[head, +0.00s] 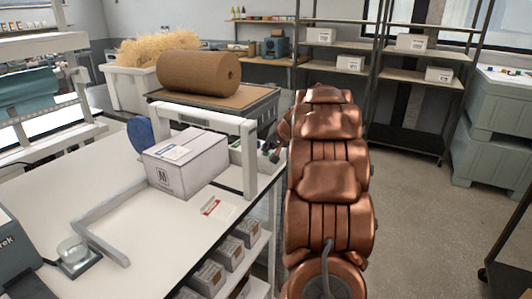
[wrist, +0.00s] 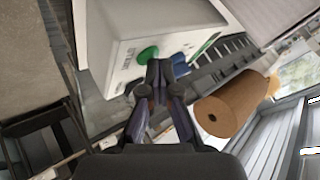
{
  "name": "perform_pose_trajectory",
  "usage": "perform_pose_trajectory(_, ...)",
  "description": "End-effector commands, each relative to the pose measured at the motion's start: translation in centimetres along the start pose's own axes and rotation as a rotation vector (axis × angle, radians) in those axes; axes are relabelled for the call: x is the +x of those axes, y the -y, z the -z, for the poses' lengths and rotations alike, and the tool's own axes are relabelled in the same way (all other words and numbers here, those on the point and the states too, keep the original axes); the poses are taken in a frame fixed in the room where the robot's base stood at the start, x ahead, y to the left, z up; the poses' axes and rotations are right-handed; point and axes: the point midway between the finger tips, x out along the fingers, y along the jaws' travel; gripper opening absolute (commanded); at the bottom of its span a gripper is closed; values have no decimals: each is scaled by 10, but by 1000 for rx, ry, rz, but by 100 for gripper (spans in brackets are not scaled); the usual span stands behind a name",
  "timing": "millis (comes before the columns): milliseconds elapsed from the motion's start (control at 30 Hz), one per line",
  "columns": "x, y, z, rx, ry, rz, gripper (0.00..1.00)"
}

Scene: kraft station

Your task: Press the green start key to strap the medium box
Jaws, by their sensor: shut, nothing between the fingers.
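The green start key (wrist: 148,54) is a round button on the face of a white control housing (wrist: 125,42) in the wrist view. A blue button (wrist: 180,60) sits to its right. My gripper (wrist: 159,70) is shut and empty, its fingertips just below and right of the green key; I cannot tell whether they touch it. In the head view my gripper (head: 275,148) is small beside the right post of the white strapping arch (head: 249,160). A pale box (head: 185,165) with a label on top stands on the table at the arch, apparently partly under it.
A large brown paper roll (head: 198,73) lies behind the arch, also in the wrist view (wrist: 235,104). A white bin of shredded filler (head: 125,88) stands behind left. A grey bent rail (head: 100,215) and a red-marked card (head: 211,206) lie on the white table (head: 150,260).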

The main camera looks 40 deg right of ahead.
Motion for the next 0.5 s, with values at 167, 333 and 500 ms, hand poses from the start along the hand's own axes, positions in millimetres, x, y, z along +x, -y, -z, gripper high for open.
perform_pose_trajectory(167,-4,4,3,0,1,0,0)
perform_pose_trajectory(333,-10,8,7,-1,0,1,0)
perform_pose_trajectory(500,-12,9,8,-1,1,0,0)
